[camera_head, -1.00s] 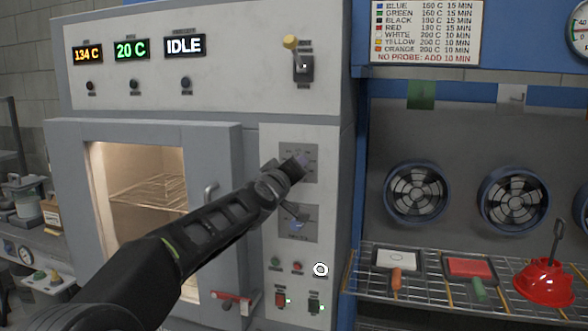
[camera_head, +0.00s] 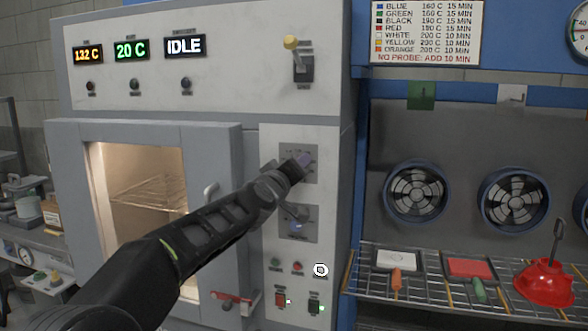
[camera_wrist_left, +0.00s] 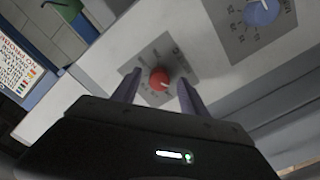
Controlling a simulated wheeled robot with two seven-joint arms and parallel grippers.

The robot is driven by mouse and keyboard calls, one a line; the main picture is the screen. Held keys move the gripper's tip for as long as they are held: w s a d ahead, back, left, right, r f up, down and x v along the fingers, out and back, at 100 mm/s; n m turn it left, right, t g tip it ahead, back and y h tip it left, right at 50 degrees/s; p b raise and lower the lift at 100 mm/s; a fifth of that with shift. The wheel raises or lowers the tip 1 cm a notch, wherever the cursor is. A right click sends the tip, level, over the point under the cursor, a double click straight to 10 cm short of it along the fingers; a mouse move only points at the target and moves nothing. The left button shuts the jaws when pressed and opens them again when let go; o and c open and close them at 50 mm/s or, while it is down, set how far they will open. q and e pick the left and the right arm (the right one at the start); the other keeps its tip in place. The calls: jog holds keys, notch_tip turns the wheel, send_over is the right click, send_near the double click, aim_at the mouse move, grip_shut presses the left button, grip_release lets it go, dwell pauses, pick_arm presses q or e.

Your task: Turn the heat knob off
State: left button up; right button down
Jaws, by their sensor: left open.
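A red knob (camera_wrist_left: 159,79) with a pale mark sits on a grey dial plate (camera_wrist_left: 152,57) in the left wrist view. My left gripper (camera_wrist_left: 159,83) is open, with one finger on each side of the knob; I cannot tell whether they touch it. In the head view the gripper (camera_head: 302,163) is in front of the upper dial plate (camera_head: 286,152) and hides the red knob. A blue knob (camera_wrist_left: 262,12) is on the neighbouring plate, the lower plate (camera_head: 310,232) in the head view. Dial lettering is too small to read. My right gripper is not in view.
A lever switch (camera_head: 303,68) is above the dials, with buttons (camera_head: 297,267) below. The lit oven door (camera_head: 222,150) is left; a wire rack (camera_head: 425,285) is right.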

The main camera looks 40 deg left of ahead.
pick_arm(q)
jog(key=v, duration=0.7)
jog(key=shift+s, duration=0.3)
